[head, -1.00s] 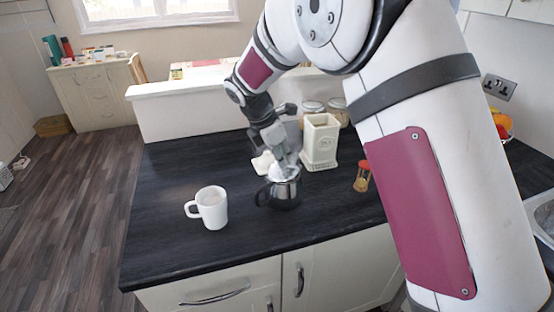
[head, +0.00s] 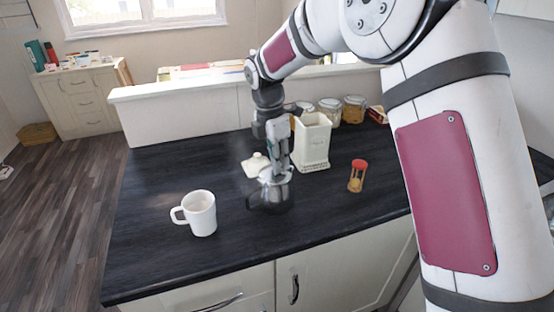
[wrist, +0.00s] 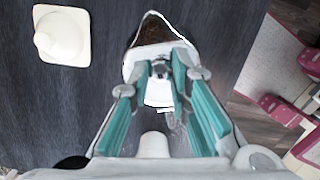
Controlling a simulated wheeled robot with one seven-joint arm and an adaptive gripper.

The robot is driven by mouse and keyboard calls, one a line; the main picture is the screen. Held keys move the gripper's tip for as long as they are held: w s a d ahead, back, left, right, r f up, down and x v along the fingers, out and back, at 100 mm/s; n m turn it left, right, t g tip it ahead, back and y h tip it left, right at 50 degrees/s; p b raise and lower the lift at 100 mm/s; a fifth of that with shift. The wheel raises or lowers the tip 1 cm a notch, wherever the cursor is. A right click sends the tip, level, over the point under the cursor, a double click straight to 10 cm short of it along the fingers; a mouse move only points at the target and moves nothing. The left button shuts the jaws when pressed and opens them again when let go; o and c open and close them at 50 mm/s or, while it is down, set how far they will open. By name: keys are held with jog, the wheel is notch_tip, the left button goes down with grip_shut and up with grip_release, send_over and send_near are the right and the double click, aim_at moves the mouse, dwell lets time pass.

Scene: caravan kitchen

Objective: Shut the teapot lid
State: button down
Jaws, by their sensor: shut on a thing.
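The teapot (head: 268,198) is a shiny dark metal pot on the black worktop. In the wrist view, its pale rim (wrist: 127,62) and brown inside (wrist: 152,32) show, so its top is at least partly open. My gripper (head: 274,176) points down at the top of the pot. In the wrist view, its teal-padded fingers (wrist: 164,70) are close together on a small grey and white part, which looks like the teapot lid (wrist: 158,93). The fingers hide much of this part and the near side of the pot.
A white square lid with a knob (head: 256,164) lies just behind the teapot. A white mug (head: 201,213) stands front left. A cream canister (head: 312,142) and a red-topped hourglass (head: 357,176) stand to the right. Jars (head: 330,110) stand behind.

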aim_at(272, 172)
jog(key=c, duration=1.5)
grip_release()
jog(key=shift+f, duration=0.1)
jog(key=shift+o, duration=0.2)
notch_tip(272, 172, up, 12)
jog(key=a, duration=0.1)
jog(key=shift+s+a, duration=0.2)
jog(key=shift+s, duration=0.2)
